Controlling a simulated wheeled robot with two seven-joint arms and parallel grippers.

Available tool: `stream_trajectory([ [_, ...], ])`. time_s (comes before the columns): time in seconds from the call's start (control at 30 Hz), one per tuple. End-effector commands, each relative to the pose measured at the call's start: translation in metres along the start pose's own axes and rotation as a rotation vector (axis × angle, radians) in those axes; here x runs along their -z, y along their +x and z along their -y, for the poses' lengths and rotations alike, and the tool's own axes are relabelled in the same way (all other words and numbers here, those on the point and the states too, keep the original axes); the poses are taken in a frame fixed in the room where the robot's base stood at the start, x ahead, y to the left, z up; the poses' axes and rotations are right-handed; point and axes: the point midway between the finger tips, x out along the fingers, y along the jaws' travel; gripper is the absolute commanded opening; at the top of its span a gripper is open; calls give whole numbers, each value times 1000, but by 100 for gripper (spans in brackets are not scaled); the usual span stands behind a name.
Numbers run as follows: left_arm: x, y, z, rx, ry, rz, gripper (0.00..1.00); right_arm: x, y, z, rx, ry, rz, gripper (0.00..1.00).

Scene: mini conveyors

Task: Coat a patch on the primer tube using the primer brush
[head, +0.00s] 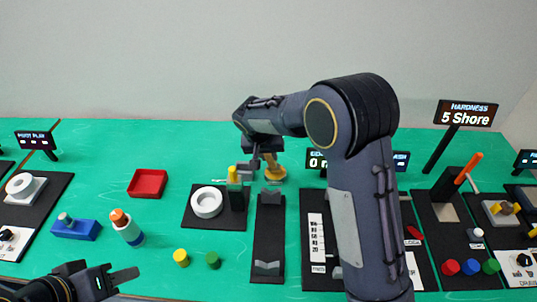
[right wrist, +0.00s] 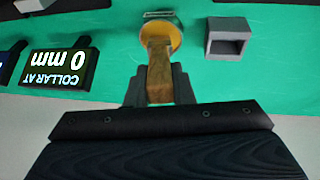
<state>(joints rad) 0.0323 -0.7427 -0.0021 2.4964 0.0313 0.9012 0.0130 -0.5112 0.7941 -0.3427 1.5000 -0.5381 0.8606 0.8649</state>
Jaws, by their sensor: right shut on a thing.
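My right gripper (right wrist: 158,85) is shut on a brown wooden handle, which I take for the primer brush (right wrist: 160,66). The handle stands between the fingers, with a yellow round part (right wrist: 174,37) and a grey end beyond it. In the head view the brush (head: 272,171) shows just below my right gripper (head: 262,157), behind the black stand; I cannot tell whether it touches the table. I cannot tell for sure which thing is the primer tube. My left gripper (head: 122,275) is low at the left, apart from everything.
A black strip with two grey V-blocks (head: 267,268) lies in the middle. Left of it are a white ring (head: 207,202), a red tray (head: 148,183) and a blue block (head: 75,229). My right arm hides part of the right side. Green table around the red tray is free.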

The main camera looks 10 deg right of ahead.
Motion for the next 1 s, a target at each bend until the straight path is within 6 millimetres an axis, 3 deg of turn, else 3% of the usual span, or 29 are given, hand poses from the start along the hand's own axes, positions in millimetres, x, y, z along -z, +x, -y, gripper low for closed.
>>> stream_trajectory([
  [0.53, 0, -1, 0, 0, 0, 0, 36, -1, 0, 0, -2, -1, 5, 0],
  [1.0, 9, -18, -8, 0, 0, 0, 36, 11, -34, -6, 0, 1, 1, 0],
])
